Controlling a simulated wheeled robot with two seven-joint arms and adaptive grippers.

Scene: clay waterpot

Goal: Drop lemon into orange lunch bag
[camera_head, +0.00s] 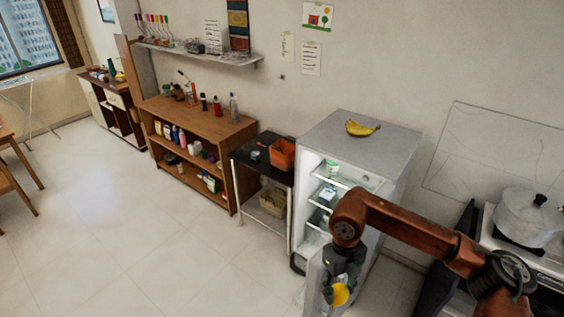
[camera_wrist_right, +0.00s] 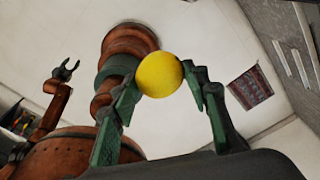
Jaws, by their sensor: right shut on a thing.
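The yellow lemon (camera_head: 341,294) is held in my right gripper (camera_head: 338,288), low in front of the fridge in the head view. In the right wrist view the lemon (camera_wrist_right: 159,75) sits between the fingertips of the right gripper (camera_wrist_right: 162,85), which is shut on it. The orange lunch bag (camera_head: 282,154) stands on a small black-topped table (camera_head: 245,154) left of the fridge, well behind and left of the lemon. Its inside is not clear. My left gripper (camera_wrist_right: 66,70) shows small at the left of the right wrist view, with its fingers apart and nothing between them.
The grey fridge (camera_head: 345,133) stands open, with several items on its shelves and bananas (camera_head: 362,128) on top. A wooden shelf unit (camera_head: 200,122) is farther left.

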